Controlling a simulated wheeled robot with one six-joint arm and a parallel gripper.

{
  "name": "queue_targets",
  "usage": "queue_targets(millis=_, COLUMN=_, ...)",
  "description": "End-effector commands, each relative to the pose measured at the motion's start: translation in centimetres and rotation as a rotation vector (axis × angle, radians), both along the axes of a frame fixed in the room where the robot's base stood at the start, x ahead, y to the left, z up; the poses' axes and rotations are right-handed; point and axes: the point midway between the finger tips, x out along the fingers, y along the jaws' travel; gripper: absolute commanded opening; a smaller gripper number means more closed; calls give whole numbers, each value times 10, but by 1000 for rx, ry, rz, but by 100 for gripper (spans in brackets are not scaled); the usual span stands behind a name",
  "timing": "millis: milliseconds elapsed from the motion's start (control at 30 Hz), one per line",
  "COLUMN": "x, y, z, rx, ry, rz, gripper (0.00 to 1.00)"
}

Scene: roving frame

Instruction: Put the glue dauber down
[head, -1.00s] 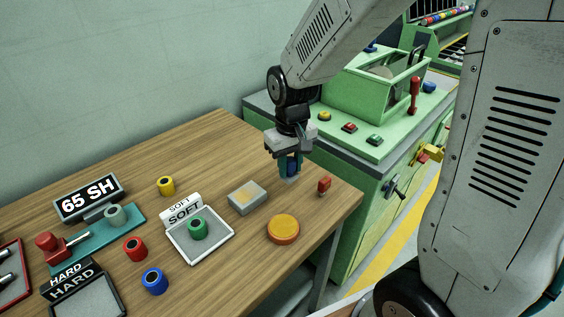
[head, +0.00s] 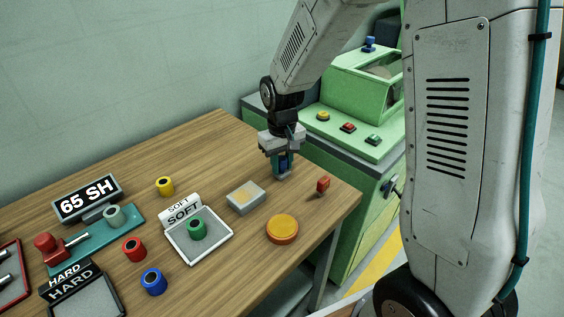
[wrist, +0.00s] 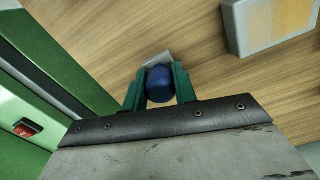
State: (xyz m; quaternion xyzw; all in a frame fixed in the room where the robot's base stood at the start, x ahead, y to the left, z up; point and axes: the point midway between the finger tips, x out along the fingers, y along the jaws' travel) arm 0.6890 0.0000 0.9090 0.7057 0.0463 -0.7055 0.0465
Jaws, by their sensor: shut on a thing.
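My gripper (head: 282,168) is shut on a dark blue piece, which I take to be the glue dauber (wrist: 160,84). The wrist view shows its rounded blue end between the two teal fingers, with a pale grey edge just beyond it. The gripper points down, low over the right back part of the wooden table (head: 215,135). The dauber's lower end is hidden, so I cannot tell whether it touches the wood.
A grey block with a yellowish patch (head: 245,198) lies left of the gripper. An orange round tin (head: 282,229) and a small red piece (head: 323,184) are nearer. The SOFT tray (head: 200,245) is further left. A green machine (head: 350,135) stands behind the table's right edge.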

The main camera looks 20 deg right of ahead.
Motion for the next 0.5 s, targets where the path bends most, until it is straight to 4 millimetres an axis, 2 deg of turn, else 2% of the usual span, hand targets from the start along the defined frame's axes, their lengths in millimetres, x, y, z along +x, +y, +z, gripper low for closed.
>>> queue_targets(millis=67, x=0, y=0, z=-3, rx=0, ry=2, rz=0, gripper=0)
queue_targets(millis=100, x=0, y=0, z=-2, rx=0, ry=1, rz=0, gripper=39)
queue_targets(millis=133, x=0, y=0, z=-2, rx=0, ry=1, rz=0, gripper=47)
queue_targets(millis=167, x=0, y=0, z=-2, rx=0, ry=1, rz=0, gripper=49)
queue_targets(millis=500, x=0, y=0, z=2, rx=0, ry=-1, rz=0, gripper=49)
